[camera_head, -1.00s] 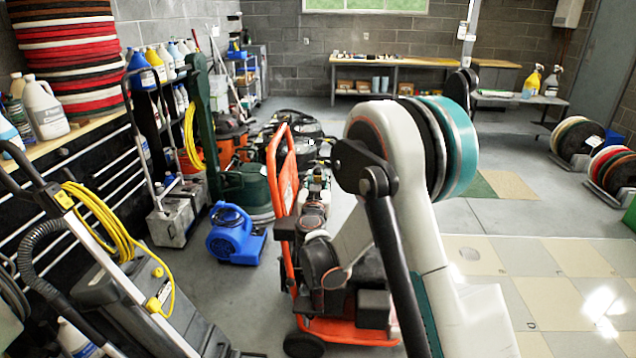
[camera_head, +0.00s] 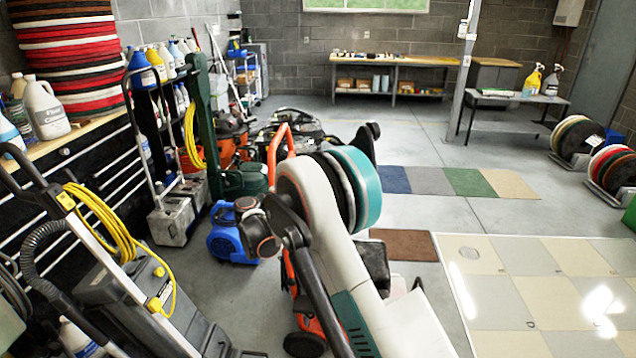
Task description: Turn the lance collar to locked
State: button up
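I cannot make out the lance or its collar in the head view. A wheeled machine with an orange frame (camera_head: 272,158) stands on the floor near the middle, and my arm covers most of it. Its handle and a dark wheel (camera_head: 304,344) show around the arm. My white arm, with black and teal discs at its joint, rises in front of the machine. A dark round wrist-like part of the arm is at its left, over the blue blower (camera_head: 225,243). I cannot see my gripper's fingers.
A grey floor machine with a yellow cord (camera_head: 100,212) stands at the near left. Shelves of bottles and stacked pads line the left wall. Colored mats (camera_head: 430,181) lie behind the arm. The tiled floor (camera_head: 530,290) at right is open.

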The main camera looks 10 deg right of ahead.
jog(key=shift+m+g, duration=0.3)
jog(key=shift+g, duration=0.2)
jog(key=o, duration=1.1)
jog(key=shift+c, duration=0.2)
jog(key=v, duration=1.2)
jog(key=shift+f, duration=0.2)
